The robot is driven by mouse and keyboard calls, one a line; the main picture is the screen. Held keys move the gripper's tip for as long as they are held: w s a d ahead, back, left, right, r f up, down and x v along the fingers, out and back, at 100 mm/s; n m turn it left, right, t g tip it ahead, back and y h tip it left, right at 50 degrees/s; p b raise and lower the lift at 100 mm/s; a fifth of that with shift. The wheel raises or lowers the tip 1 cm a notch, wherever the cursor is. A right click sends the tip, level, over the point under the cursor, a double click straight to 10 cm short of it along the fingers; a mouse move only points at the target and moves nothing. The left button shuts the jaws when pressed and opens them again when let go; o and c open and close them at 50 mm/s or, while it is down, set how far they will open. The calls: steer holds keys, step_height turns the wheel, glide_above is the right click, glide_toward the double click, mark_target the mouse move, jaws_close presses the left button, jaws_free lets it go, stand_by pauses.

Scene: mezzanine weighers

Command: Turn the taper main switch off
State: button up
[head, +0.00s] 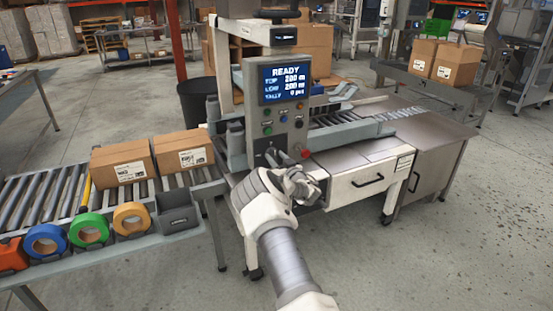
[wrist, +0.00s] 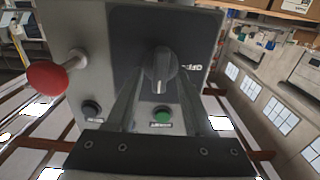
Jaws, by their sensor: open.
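The taper's grey control panel (head: 278,125) stands in front of me, its screen (head: 284,83) lit with READY. In the wrist view a grey rotary switch knob (wrist: 161,70) sits on a dark plate with an OFF label (wrist: 191,67), which appears upside down. My gripper (wrist: 160,82) is open, its two fingers on either side of the knob. I cannot tell whether they touch it. In the head view my gripper (head: 298,178) is at the panel's lower part and hides the knob.
A red mushroom button (wrist: 48,77) sticks out beside the switch. A green button (wrist: 162,115) and a dark button (wrist: 91,109) are close to the fingers. A roller conveyor (head: 45,195) with cartons (head: 124,160) is on the left; a drawer (head: 365,180) is on the right.

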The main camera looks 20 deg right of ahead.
jaws_close()
steer(key=shift+n+b, duration=0.3)
steer(key=shift+b, duration=0.15)
steer(key=n+b, duration=0.3)
steer(key=b, duration=0.1)
steer(key=shift+a+f+n, duration=0.1)
steer(key=shift+f+n, duration=0.15)
steer(key=shift+n, duration=0.05)
steer(key=n+b, duration=0.5)
steer(key=b, duration=0.1)
steer(key=shift+a+f, duration=0.1)
steer(key=shift+a, duration=0.05)
steer(key=n+b, duration=0.8)
steer(key=b, duration=0.1)
steer(key=shift+n, duration=0.3)
